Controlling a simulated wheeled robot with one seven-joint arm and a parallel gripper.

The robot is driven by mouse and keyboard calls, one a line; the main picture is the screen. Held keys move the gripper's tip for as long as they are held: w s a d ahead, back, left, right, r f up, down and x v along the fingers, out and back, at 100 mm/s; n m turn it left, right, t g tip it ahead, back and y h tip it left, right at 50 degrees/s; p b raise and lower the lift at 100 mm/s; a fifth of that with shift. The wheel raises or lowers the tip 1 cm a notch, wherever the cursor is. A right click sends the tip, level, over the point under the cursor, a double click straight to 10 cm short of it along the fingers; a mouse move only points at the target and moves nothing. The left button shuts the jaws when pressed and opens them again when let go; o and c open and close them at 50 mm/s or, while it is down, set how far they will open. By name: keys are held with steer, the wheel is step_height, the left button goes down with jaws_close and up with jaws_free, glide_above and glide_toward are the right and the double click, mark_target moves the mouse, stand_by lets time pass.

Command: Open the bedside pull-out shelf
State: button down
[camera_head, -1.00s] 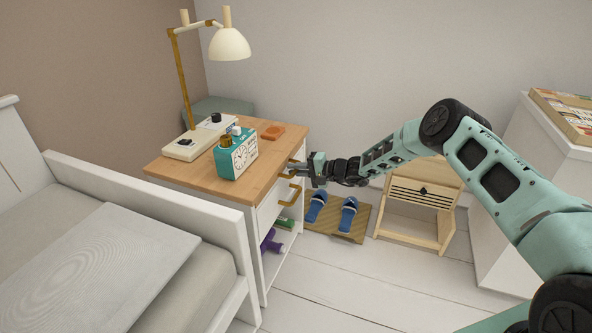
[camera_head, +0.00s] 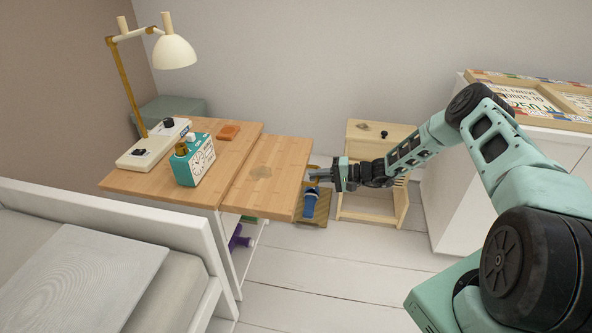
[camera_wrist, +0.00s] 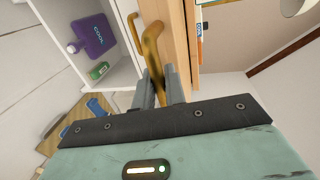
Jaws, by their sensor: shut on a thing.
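The wooden pull-out shelf (camera_head: 270,195) is extended to the right from the bedside table (camera_head: 140,178) in the head view. Its top is bare, level-looking, with a darker round patch. My gripper (camera_head: 322,175) is at the shelf's outer edge. In the wrist view my gripper (camera_wrist: 160,82) is shut on the shelf's brass handle (camera_wrist: 152,45), with the fingers around the bar. A second brass handle (camera_wrist: 134,30) shows beside it in the wrist view. The shelf's handle is hidden in the head view.
A bed (camera_head: 100,215) is at the left. Blue slippers (camera_head: 310,203) and a small wooden cabinet (camera_head: 370,207) are beyond the shelf. The floor in front is clear.

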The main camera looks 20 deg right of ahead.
steer(key=shift+f+v, duration=0.2)
steer(key=shift+v, duration=0.65)
steer(key=shift+f+v, duration=0.15)
steer(key=shift+v, duration=0.7)
steer(key=shift+d, duration=0.1)
steer(key=c, duration=1.8)
jaws_free()
steer(key=v, duration=1.7)
steer(key=shift+d+r+p, duration=0.1)
steer(key=shift+d+p, duration=0.1)
steer(key=shift+p, duration=0.2)
